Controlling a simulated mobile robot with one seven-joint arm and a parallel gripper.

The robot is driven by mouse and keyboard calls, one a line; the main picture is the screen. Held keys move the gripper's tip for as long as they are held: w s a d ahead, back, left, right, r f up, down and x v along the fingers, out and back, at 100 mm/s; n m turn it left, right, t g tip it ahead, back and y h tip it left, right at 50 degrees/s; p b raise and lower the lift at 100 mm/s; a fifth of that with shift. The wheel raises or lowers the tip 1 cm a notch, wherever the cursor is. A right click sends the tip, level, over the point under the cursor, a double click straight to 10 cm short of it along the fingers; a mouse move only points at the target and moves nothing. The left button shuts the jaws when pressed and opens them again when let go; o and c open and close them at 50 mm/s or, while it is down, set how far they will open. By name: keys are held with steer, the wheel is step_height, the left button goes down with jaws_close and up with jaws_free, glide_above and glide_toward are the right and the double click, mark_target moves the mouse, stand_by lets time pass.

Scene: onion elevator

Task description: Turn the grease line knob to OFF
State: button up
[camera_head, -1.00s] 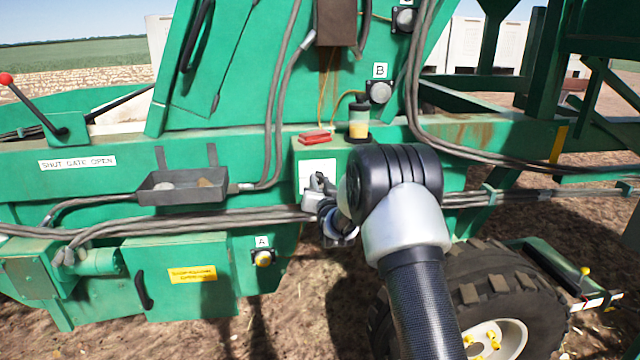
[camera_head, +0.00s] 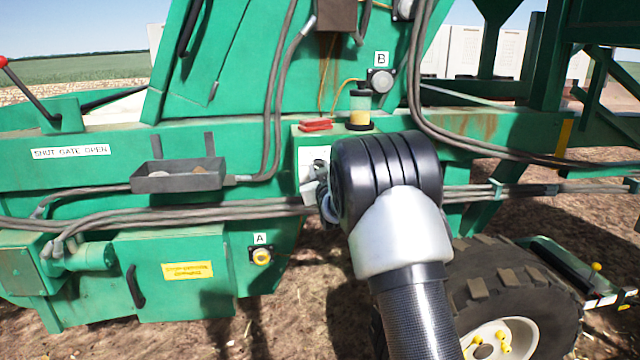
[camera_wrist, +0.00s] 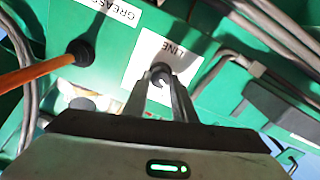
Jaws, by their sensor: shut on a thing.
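The grease line knob (camera_wrist: 161,70) is a small dark knob on a white plate (camera_wrist: 178,56) reading "LINE". In the wrist view the two fingers of my gripper (camera_wrist: 160,80) stand on either side of it and are shut on it. The knob's setting cannot be read, and no OFF mark is legible. In the head view my wrist hides most of my gripper and the knob. There the white plate (camera_head: 314,157) shows in part on the front of a green box.
A "GREASE" label (camera_wrist: 108,8) and an orange rod or hose (camera_wrist: 30,77) lie near my gripper. A red object (camera_head: 316,125) and a yellow-filled jar (camera_head: 360,110) sit on the green box. A grey tray (camera_head: 178,181) and cables are left; a wheel (camera_head: 505,290) stands below.

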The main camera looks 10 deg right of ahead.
steer(key=shift+n+b, duration=2.65)
steer(key=shift+n, duration=0.15)
steer(key=o, duration=1)
steer(key=shift+o, duration=0.2)
steer(key=shift+s, duration=0.1)
steer(key=s, duration=1.7)
steer(key=shift+s+p, duration=0.15)
steer(key=shift+p, duration=0.2)
